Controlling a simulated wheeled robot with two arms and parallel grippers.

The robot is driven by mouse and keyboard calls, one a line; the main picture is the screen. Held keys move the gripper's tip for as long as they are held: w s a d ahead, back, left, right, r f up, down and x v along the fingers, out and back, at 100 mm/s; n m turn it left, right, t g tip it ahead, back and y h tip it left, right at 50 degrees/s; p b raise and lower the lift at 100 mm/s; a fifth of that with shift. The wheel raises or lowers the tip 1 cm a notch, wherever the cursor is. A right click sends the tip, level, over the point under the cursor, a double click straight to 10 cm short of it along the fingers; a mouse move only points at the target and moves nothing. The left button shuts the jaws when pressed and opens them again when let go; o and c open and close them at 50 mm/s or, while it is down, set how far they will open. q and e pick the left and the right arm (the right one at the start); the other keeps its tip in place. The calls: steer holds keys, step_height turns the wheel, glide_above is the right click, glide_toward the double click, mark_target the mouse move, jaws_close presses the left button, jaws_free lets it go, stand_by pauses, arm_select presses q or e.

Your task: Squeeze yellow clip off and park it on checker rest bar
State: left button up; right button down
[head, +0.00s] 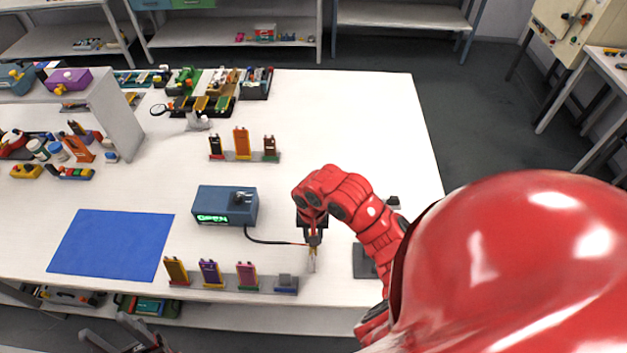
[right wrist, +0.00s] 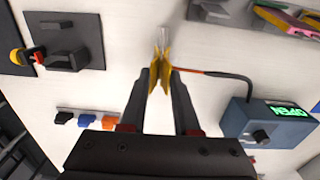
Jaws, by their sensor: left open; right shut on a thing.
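My right gripper (right wrist: 160,85) is shut on a yellow clip (right wrist: 161,68), whose red and black lead runs to the blue checker (right wrist: 268,122). The clip's tip meets a pale, shiny strip (right wrist: 165,38); I cannot tell whether it still grips it. In the head view my right gripper (head: 313,235) points down right of the checker (head: 226,205), whose green display reads OPEN. A dark plate with a raised block (right wrist: 66,42) lies nearby, a red and yellow piece at its side; I cannot tell whether it is the rest bar. My left gripper (head: 140,340) is at the bottom edge, partly cut off, open.
A front row of holders (head: 210,273) with coloured cells stands near the table edge. A blue mat (head: 112,245) lies at left. Another row of cells (head: 242,145) stands behind the checker. A small rack (right wrist: 88,117) with black, blue and orange pieces shows in the wrist view.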

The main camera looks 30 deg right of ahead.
steer(key=shift+f, duration=0.2)
steer(key=shift+f+b, duration=0.45)
steer(key=shift+f, duration=0.25)
steer(key=shift+c, duration=1.2)
jaws_free()
steer(key=shift+r, duration=0.1)
step_height(320, 180, up, 11)
steer(key=p, duration=0.4)
steer(key=shift+p, duration=0.35)
